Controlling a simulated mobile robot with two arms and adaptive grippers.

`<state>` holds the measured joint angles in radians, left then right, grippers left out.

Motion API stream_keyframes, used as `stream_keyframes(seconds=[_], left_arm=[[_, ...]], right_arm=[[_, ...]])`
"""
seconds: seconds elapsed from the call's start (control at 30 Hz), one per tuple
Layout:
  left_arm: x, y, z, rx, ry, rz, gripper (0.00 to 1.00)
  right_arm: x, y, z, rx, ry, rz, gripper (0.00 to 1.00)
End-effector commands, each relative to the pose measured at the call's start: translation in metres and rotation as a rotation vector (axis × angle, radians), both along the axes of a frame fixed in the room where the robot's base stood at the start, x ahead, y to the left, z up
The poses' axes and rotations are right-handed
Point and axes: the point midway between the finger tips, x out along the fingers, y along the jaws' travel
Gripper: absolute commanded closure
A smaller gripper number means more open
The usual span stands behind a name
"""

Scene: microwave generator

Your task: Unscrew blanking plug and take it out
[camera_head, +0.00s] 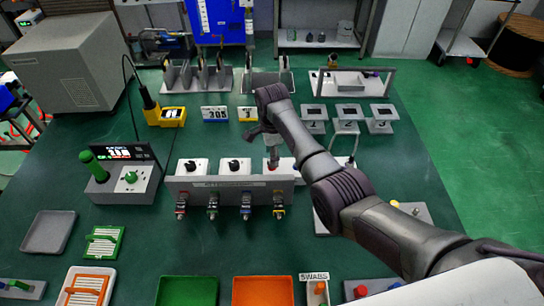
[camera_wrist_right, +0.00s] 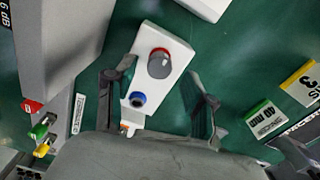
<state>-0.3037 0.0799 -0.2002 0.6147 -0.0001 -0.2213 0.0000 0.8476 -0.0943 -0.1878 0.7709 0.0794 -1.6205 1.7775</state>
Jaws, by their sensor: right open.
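A white block (camera_wrist_right: 165,75) in the right wrist view carries a round grey cap with a red band (camera_wrist_right: 159,63) and a blue-ringed round fitting (camera_wrist_right: 138,98). Which of these is the blanking plug I cannot tell. My right gripper (camera_wrist_right: 160,95) is open, one finger on each side of the block, and nothing is held. In the head view my right gripper (camera_head: 264,134) hangs over the right end of the grey connector panel (camera_head: 230,184) and partly hides the white block there (camera_head: 284,165). My left gripper is not in view.
Two white blocks with black knobs (camera_head: 191,167) stand to the left behind the panel. Several coloured connectors (camera_head: 246,206) hang on its front. A green-handled tool station (camera_head: 127,180) stands at left; green (camera_head: 187,281) and orange (camera_head: 262,281) trays lie in front. Mat between is clear.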

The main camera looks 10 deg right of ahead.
Motion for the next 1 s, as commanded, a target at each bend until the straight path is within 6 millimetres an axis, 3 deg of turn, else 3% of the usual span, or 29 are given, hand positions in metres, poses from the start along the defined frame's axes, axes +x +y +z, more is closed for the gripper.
stream_keyframes(seconds=[0.17, 0.5, 0.83, 1.0], left_arm=[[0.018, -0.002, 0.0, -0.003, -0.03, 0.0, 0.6], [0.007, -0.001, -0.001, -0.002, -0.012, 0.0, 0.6], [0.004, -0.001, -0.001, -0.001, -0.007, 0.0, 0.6], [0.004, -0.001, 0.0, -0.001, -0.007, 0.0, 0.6]], right_arm=[[0.0, 0.0, -0.017, -0.001, 0.0, 0.0, 0.46], [0.0, 0.0, -0.02, -0.001, -0.002, 0.0, 0.46], [0.0, 0.0, -0.02, 0.0, -0.001, 0.0, 1.0], [0.0, 0.0, -0.02, 0.0, -0.001, 0.004, 1.0]])
